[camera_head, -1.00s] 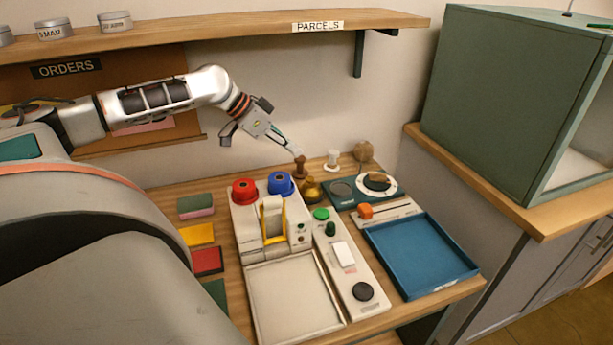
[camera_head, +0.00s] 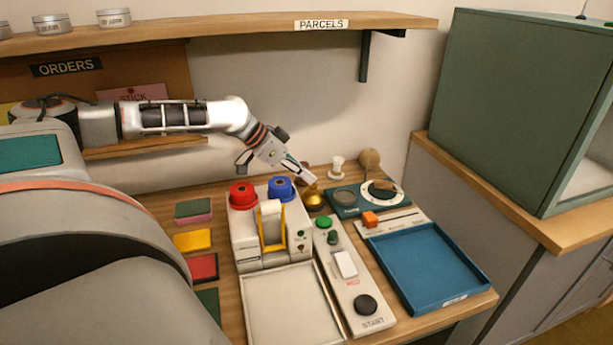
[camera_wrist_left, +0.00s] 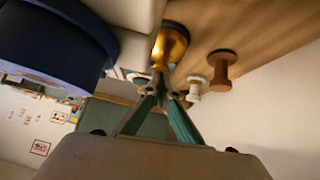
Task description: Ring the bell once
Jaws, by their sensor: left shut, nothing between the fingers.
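The golden bell (camera_head: 315,201) stands on the wooden table behind the control panel, to the right of the blue round knob. It also shows in the left wrist view (camera_wrist_left: 173,43), just beyond my fingertips. My left gripper (camera_head: 310,179) is shut and empty, angled down, with its tips at the top of the bell. In the left wrist view the fingers (camera_wrist_left: 164,84) come together at the bell's near end. I cannot tell whether they touch it. My right gripper is in neither view.
A brown spool-shaped piece (camera_wrist_left: 222,68) and a white one (camera_wrist_left: 195,88) stand close to the bell. The blue knob (camera_head: 281,188) and red knob (camera_head: 243,195) are to its left. A dark green plate with a dial (camera_head: 345,197) lies to its right. The blue tray (camera_head: 425,265) is empty.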

